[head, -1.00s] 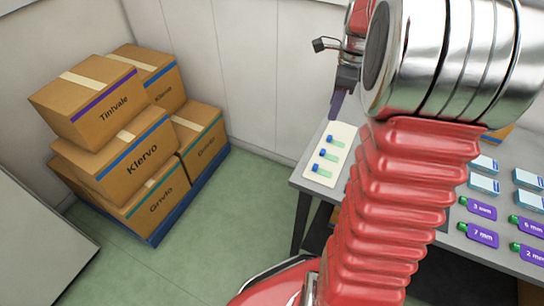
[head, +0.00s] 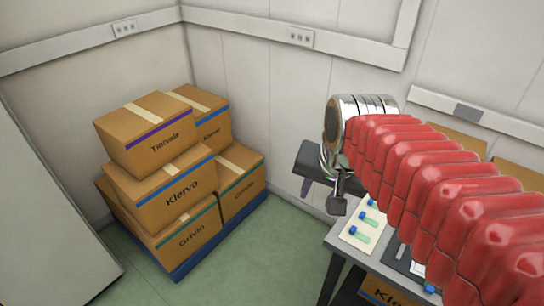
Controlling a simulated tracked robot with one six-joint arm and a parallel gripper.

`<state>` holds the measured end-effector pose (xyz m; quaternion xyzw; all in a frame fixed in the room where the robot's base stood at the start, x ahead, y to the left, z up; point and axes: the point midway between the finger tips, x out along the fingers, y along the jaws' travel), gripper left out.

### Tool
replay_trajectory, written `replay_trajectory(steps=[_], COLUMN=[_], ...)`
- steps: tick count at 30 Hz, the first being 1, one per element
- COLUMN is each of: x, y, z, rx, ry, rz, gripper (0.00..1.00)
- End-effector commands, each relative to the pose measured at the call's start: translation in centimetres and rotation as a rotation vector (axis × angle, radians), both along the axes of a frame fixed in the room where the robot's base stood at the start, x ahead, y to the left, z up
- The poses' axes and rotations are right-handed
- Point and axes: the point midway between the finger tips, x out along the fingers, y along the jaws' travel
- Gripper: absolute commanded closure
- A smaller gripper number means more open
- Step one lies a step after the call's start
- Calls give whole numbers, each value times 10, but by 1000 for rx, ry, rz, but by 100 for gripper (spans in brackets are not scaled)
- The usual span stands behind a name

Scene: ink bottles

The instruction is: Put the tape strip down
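My gripper (head: 306,184) is a dark block at the end of my arm, in front of the back wall, up and left of the table's near left corner. It is small and seen from behind, so I cannot tell whether its fingers are open or shut. Coloured tape bands run along the edges of the stacked cartons, such as the purple band on the Tintvale carton (head: 158,134).
Cartons are stacked on a blue pallet (head: 222,238) at left. The grey table (head: 343,243) at lower right holds a white tray (head: 347,238) with blue-capped green bottles; my red arm covers much of it. Green floor (head: 281,225) lies open between pallet and table.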

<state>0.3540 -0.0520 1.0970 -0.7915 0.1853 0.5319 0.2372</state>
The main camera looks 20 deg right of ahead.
Motion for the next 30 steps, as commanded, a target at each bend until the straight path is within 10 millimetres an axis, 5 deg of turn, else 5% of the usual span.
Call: replay_trajectory(steps=[12,30], x=[-53,-56], y=[50,52], z=[-11,-13], rx=[-206,-221], ry=[-97,-101], rz=[538,571], gripper=[65,65])
